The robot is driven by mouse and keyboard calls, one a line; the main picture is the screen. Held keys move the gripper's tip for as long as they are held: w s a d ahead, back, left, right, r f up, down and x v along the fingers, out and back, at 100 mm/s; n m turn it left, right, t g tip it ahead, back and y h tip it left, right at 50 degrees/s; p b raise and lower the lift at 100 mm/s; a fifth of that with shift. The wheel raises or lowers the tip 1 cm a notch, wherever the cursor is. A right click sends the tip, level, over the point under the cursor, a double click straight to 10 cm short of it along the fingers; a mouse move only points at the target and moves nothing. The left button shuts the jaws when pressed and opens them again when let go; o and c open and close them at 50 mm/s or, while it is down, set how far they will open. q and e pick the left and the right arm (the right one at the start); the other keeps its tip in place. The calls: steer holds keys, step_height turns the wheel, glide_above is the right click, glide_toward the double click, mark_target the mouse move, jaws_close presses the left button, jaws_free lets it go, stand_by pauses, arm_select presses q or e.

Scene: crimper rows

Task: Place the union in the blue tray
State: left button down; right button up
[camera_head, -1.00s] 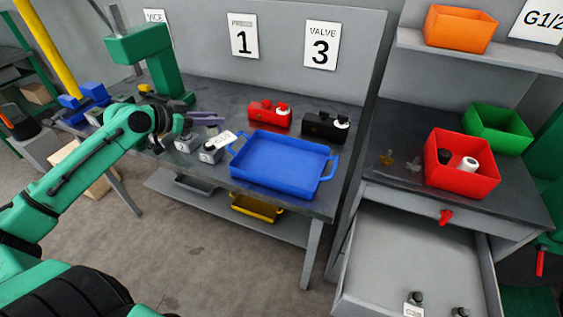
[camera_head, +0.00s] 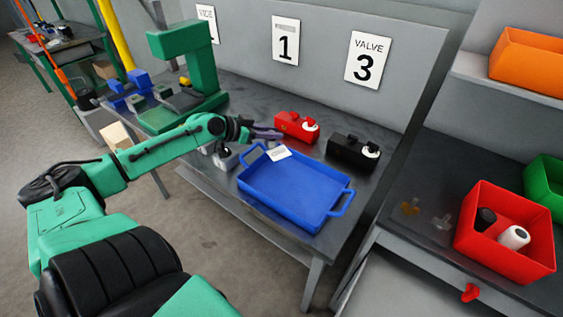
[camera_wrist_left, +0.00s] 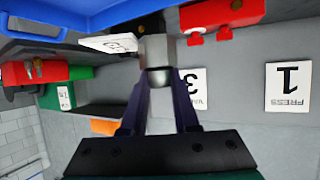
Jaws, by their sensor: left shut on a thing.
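My left gripper (camera_head: 270,135), with purple fingers, is at the back left corner of the blue tray (camera_head: 317,222). In the left wrist view its fingers (camera_wrist_left: 157,95) are shut on a silver-grey metal fitting, the union (camera_wrist_left: 157,52), with a dark end. A white tag (camera_wrist_left: 108,43) sticks out beside it. In the head view the tag (camera_head: 278,153) shows over the tray's back left part, and the union itself is hard to make out. The tray's inside looks empty. Its blue edge (camera_wrist_left: 50,14) also shows in the left wrist view. My right gripper is not in view.
A red valve piece (camera_head: 293,127) and a black one (camera_head: 350,152) stand behind the tray. A grey block (camera_head: 228,158) is left of it. A green press (camera_head: 187,65) stands farther left. A red bin (camera_head: 490,245) with bottles is at the right.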

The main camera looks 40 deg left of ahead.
arm_select(q)
steer(key=f+b, duration=0.3)
steer(key=f, duration=0.9)
steer(key=shift+w+f, duration=0.15)
steer(key=shift+w, duration=0.05)
steer(key=shift+s+f, duration=0.1)
steer(key=shift+f, duration=0.05)
steer(key=c, duration=0.7)
jaws_free()
steer(key=shift+o, duration=0.2)
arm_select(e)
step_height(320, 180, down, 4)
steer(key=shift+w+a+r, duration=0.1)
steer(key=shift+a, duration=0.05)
arm_select(q)
steer(key=shift+v, duration=0.85)
steer(key=p+v, duration=0.2)
steer(key=v, duration=0.3)
steer(key=shift+s, duration=0.25)
steer(key=v, duration=0.5)
steer(key=shift+b, duration=0.3)
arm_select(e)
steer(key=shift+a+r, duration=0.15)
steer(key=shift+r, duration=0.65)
